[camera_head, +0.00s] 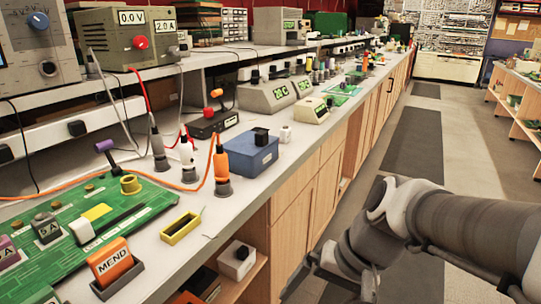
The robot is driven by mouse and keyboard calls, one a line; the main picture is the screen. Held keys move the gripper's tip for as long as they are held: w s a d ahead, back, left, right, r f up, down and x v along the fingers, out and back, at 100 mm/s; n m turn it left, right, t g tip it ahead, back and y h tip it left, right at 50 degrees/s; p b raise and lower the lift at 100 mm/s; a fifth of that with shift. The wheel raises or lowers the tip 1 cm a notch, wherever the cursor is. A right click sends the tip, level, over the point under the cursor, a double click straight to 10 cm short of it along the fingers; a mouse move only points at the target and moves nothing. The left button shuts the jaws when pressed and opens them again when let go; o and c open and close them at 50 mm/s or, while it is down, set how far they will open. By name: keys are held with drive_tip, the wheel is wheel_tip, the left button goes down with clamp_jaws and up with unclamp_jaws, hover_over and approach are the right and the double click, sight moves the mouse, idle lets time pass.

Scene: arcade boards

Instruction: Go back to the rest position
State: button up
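My arm reaches in from the right edge of the view, over the aisle floor and clear of the bench. My gripper (325,280) is at the arm's lower left end, beside the wooden bench front. It is partly cut off by the bottom of the frame and dark, so its fingers cannot be made out well. I see nothing held in it. No separate marker of a rest position shows.
The workbench (335,130) runs along the left. It holds a green board (75,232), an orange MEND block (110,262), a yellow frame (181,228), a blue box (250,153) and upright plugs. The aisle floor (405,140) is free. Shelves (515,100) stand at right.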

drive_tip(key=s+d+r+n+t+h, duration=0.3)
drive_tip(key=d+r+t+h, duration=0.1)
drive_tip(key=d+r, duration=0.2)
wheel_tip(320, 180, up, 21)
drive_tip(key=p, duration=2)
drive_tip(key=shift+w+d+f, duration=0.15)
drive_tip(key=shift+d, duration=0.15)
